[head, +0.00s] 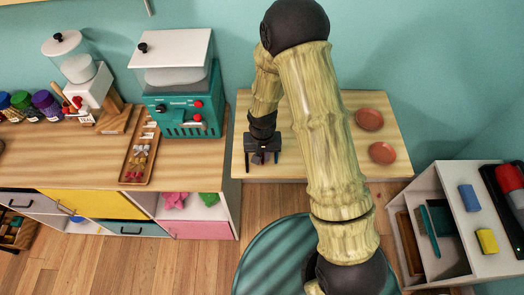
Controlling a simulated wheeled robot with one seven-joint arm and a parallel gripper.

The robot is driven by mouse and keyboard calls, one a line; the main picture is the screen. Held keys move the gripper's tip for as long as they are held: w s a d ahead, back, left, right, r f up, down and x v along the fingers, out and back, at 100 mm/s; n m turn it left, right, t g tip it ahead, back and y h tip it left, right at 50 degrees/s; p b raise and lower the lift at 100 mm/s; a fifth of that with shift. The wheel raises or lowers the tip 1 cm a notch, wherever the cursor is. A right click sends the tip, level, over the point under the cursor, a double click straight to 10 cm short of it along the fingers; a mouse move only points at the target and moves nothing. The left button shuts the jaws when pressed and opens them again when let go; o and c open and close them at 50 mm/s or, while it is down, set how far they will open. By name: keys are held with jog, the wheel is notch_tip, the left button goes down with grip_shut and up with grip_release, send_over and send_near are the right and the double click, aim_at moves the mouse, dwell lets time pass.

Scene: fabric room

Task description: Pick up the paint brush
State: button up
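My gripper (263,157) points down over the left part of the light wooden table (300,112). Something small and dark shows between or just behind its fingers, but it is too small to name. I cannot tell whether the fingers are open or shut on it. I cannot make out a paint brush for certain. My arm crosses the middle of the view and hides part of the table.
Two reddish dishes (382,152) lie on the table's right side. A teal machine (186,105) and a wooden tray (139,155) stand on the left counter. A white shelf unit (447,240) stands at right, a round teal striped surface (272,262) in front.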

grip_shut()
notch_tip(320, 180, up, 10)
jog(key=b, duration=0.1)
jog(key=shift+b, duration=0.3)
jog(key=shift+f, duration=0.15)
dwell(0.7)
